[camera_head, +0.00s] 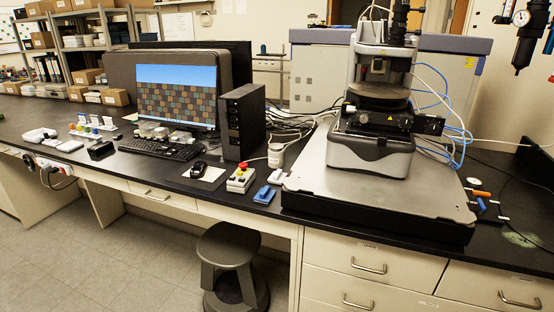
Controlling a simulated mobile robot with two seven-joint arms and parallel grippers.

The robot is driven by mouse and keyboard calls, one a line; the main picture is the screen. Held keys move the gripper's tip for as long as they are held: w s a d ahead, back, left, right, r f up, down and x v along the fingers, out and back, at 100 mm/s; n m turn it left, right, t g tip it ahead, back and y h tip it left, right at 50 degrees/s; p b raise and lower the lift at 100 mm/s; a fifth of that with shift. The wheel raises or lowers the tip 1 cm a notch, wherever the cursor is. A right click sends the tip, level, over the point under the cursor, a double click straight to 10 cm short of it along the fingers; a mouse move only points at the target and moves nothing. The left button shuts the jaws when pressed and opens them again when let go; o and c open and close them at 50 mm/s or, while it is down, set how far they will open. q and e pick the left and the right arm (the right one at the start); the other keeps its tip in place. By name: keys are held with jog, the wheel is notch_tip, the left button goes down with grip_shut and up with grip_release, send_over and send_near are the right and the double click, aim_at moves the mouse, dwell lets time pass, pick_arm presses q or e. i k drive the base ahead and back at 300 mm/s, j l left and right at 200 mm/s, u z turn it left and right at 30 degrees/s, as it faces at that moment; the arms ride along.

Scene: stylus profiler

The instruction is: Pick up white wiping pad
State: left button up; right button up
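I cannot tell for sure which thing is the white wiping pad. A small pale block (278,176) lies on the black bench, just left of the profiler's base plate and behind a blue block (264,195). Other small white items lie at the left of the bench: a flat white piece (70,146) and a bulkier white item (40,135). Neither of my grippers is in view, and nothing is seen touching these things.
The stylus profiler (372,150) stands on a wide grey plate (330,187). Left of it are a control box with a red button (241,179), a white jar (276,155), a mouse (198,169) and a computer tower (243,122). A stool (228,247) stands before the bench.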

aim_at(277, 178)
jog(key=z, duration=0.3)
jog(key=j+z, duration=0.3)
jog(key=z, duration=0.15)
jog(key=i+j+z, duration=0.1)
jog(key=j+z, duration=0.25)
jog(key=z, duration=0.15)
jog(key=j+z, duration=0.15)
jog(key=j, duration=0.25)
jog(key=k+j+z, duration=0.15)
jog(key=j, duration=0.25)
